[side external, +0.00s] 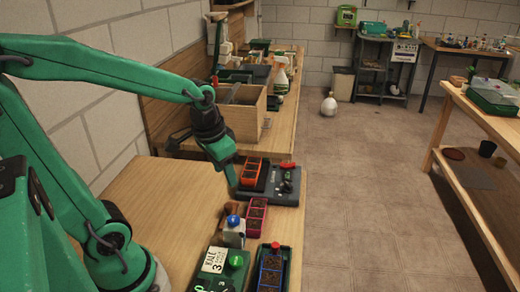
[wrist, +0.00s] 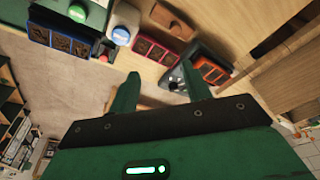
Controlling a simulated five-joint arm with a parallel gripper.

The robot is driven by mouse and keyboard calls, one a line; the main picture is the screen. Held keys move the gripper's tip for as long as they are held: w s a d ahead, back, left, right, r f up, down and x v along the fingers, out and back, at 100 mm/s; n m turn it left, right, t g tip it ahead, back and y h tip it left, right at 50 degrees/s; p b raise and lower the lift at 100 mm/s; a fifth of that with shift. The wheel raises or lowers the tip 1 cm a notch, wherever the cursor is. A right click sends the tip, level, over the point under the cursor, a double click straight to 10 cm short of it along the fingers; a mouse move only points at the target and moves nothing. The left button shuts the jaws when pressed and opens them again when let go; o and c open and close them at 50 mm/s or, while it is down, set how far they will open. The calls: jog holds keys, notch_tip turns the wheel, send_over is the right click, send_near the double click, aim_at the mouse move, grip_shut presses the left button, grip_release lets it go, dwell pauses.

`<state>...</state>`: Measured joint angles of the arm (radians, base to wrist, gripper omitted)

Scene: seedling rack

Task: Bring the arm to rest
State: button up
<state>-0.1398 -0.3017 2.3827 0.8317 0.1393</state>
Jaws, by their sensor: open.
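My green arm reaches over the wooden bench (side external: 140,205). My gripper (side external: 231,182) hangs at its end, pointing down, beside the orange seedling strip (side external: 250,171) on the dark grey rack (side external: 284,197). In the wrist view my gripper (wrist: 160,84) has its two green fingers spread apart, with nothing between them. The orange strip shows near the right finger in the wrist view (wrist: 212,72). I cannot tell from the side view whether the gripper touches anything.
A magenta strip (side external: 256,219), a blue-capped white bottle (side external: 234,236) and a blue strip (side external: 271,268) stand nearer the camera. A green box (side external: 212,284) carries a KALE 3 card (side external: 215,259). A wooden crate (side external: 238,117) stands behind. The bench's left part is bare.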

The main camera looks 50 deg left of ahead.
jog(key=s+d+r+t, duration=0.3)
jog(key=s+d+r, duration=0.1)
jog(key=s+r, duration=0.1)
jog(key=shift+s+r, duration=0.3)
jog(key=shift+r, duration=0.3)
dwell(0.7)
